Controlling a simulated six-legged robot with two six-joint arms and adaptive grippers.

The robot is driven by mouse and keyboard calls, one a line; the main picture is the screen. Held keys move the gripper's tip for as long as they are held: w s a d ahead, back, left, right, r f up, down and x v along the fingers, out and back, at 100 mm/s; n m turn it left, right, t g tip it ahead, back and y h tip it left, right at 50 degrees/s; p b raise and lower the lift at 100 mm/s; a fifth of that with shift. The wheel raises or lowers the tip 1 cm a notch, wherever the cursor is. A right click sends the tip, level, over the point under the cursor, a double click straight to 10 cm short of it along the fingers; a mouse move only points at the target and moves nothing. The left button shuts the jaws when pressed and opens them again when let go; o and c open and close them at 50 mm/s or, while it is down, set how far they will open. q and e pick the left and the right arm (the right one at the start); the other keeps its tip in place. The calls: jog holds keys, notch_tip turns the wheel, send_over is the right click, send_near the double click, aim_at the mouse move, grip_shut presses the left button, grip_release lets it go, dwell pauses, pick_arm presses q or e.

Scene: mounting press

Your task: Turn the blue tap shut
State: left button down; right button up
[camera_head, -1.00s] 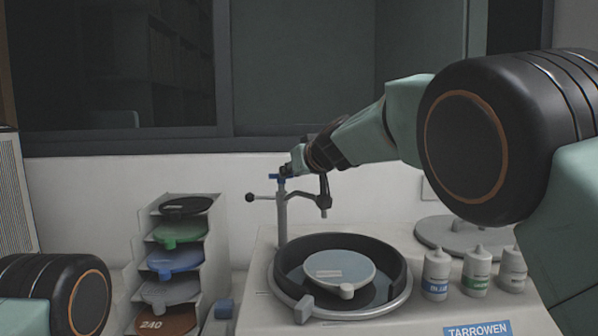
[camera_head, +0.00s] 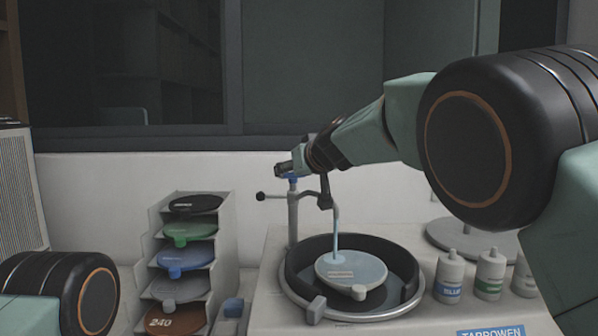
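The small blue tap (camera_head: 292,179) sits on top of a grey upright post (camera_head: 293,215) behind the round basin. Only part of the tap shows beneath my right gripper (camera_head: 284,168). That gripper is at the tap, its dark end pointing left. I cannot tell whether its fingers are shut on the tap or touch it. A pale blue stream of water (camera_head: 336,232) runs from the spout (camera_head: 325,202) onto the grey disc (camera_head: 350,271) in the basin. My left gripper is out of view.
A black-walled basin (camera_head: 398,258) surrounds the disc. A rack (camera_head: 222,255) of coloured discs stands left. Several bottles, one with a blue label (camera_head: 449,278), stand right of the basin. My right arm crosses above them.

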jog(key=o, duration=0.3)
jog(key=shift+s+d, duration=0.1)
jog(key=shift+r, duration=5)
jog(key=shift+d, duration=0.1)
